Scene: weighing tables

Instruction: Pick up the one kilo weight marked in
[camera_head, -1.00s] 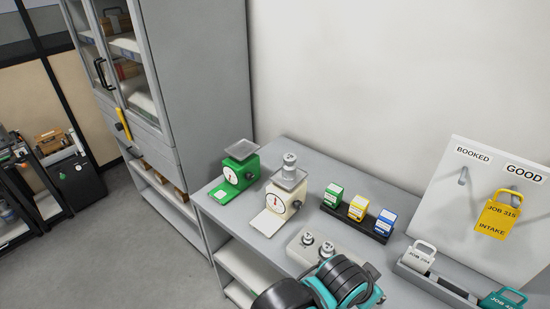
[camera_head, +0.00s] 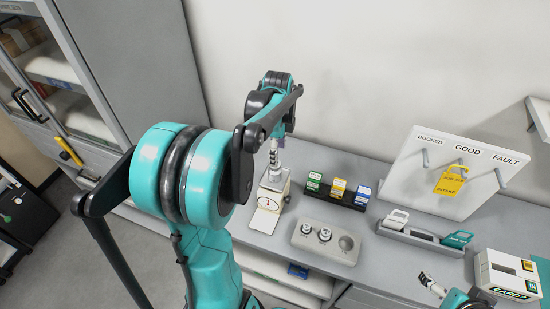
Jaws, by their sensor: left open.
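In the head view the cream scale (camera_head: 267,207) stands on the grey table, its dial facing front. My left gripper (camera_head: 274,164) points down just above the scale's pan and is open. The silver weight seen on that pan earlier is hard to separate from the silver fingers now; I cannot tell whether they touch it. Two smaller silver weights sit in the weight block, the left weight (camera_head: 306,228) and the middle weight (camera_head: 325,234). The block's right socket (camera_head: 346,243) is empty. No weight markings are readable. My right gripper (camera_head: 430,282) shows small at the lower right, its jaws unclear.
Green, yellow and blue boxes stand in a black rack (camera_head: 336,196). Right of it are a grey tray (camera_head: 420,240) with tags, a hook board (camera_head: 440,160) with a yellow tag, and a cards box (camera_head: 507,277). My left arm hides the green scale.

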